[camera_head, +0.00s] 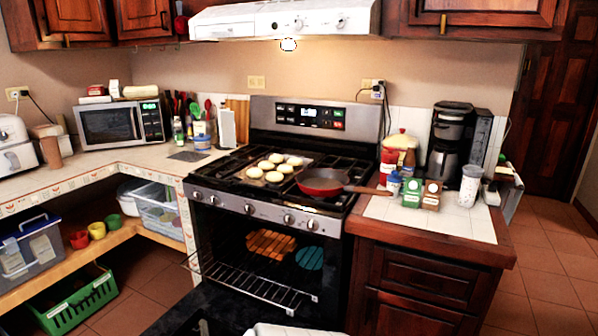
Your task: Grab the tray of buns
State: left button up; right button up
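Several pale round buns (275,167) lie in a cluster on top of the stove (250,208), left of a red frying pan. A thin dark tray seems to lie under them, but its edges are hard to tell from the black grates. Neither my left nor my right gripper is in view.
The red pan (320,182) sits right of the buns, its handle pointing right over the counter. The oven door (180,312) is open below, with a rack (262,289) partly out. Jars and a coffee maker (449,145) crowd the right counter. A microwave (110,124) stands left.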

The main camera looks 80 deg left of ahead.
aim_at(275, 171)
jog(key=i+u, duration=0.3)
jog(key=u, duration=0.15)
jog(key=i+u, duration=0.4)
jog(key=i+l+u, duration=0.15)
jog(key=u, duration=0.3)
jog(key=i+u, duration=0.15)
jog(key=u, duration=0.3)
jog(key=i+u, duration=0.15)
jog(key=u, duration=0.3)
jog(key=i+u, duration=0.15)
jog(key=u, duration=0.35)
jog(key=i+l+u, duration=0.1)
jog(key=u, duration=0.35)
